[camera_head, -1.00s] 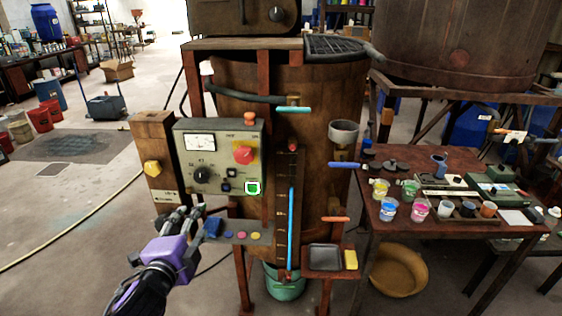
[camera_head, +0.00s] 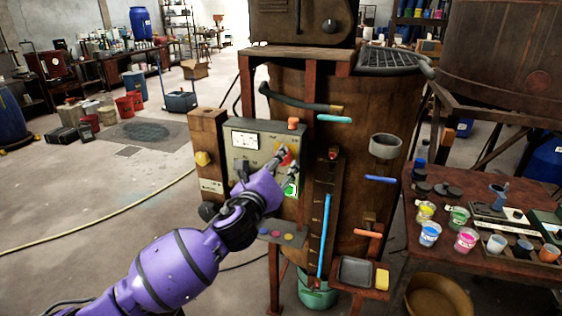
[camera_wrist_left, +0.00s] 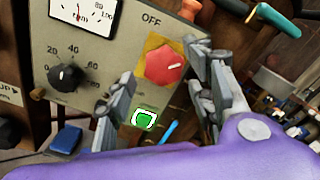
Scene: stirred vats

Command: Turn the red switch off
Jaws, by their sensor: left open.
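The red switch (camera_head: 285,158) is a knob on a yellow plate, on the grey control panel (camera_head: 244,123) of the wooden vat. In the left wrist view the red switch (camera_wrist_left: 163,66) sits below and right of the printed word OFF, its pale mark to the right of its middle. My left gripper (camera_head: 282,165) is in front of the panel at the switch, partly covering it. In the wrist view its fingers (camera_wrist_left: 160,85) are spread, one at the switch's right edge, the other to its lower left. Contact cannot be told. My right gripper is not in view.
A lit green button (camera_wrist_left: 144,119) is below the switch, with a black dial (camera_wrist_left: 67,77) and a meter to the left. A yellow knob (camera_head: 203,159) is on the post beside the panel. A paint table (camera_head: 425,250) stands to the right. Open floor lies left.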

